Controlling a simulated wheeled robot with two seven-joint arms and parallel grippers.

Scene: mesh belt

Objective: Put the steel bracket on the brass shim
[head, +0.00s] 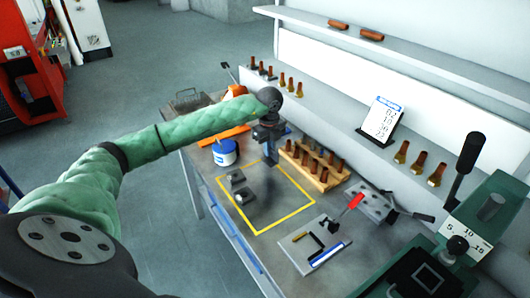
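My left gripper (270,158) points down at the end of the green-sleeved arm, above the back part of the yellow-outlined area on the bench. Its fingers are small and dark, and I cannot tell whether they are open or shut. Two dark grey metal pieces lie inside the outline, to the left of and nearer than the gripper. One angular piece looks like the steel bracket (236,177); the other is a dark block (244,196) just in front of it. I cannot make out the brass shim. My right gripper is not in view.
A wooden rack (318,172) of brown cylinders stands right of the gripper. A blue-and-white tub (224,153) stands to the left. A plate with a red-handled clamp (350,205) and a green machine (490,230) are at right. The right part of the yellow outline (290,215) is clear.

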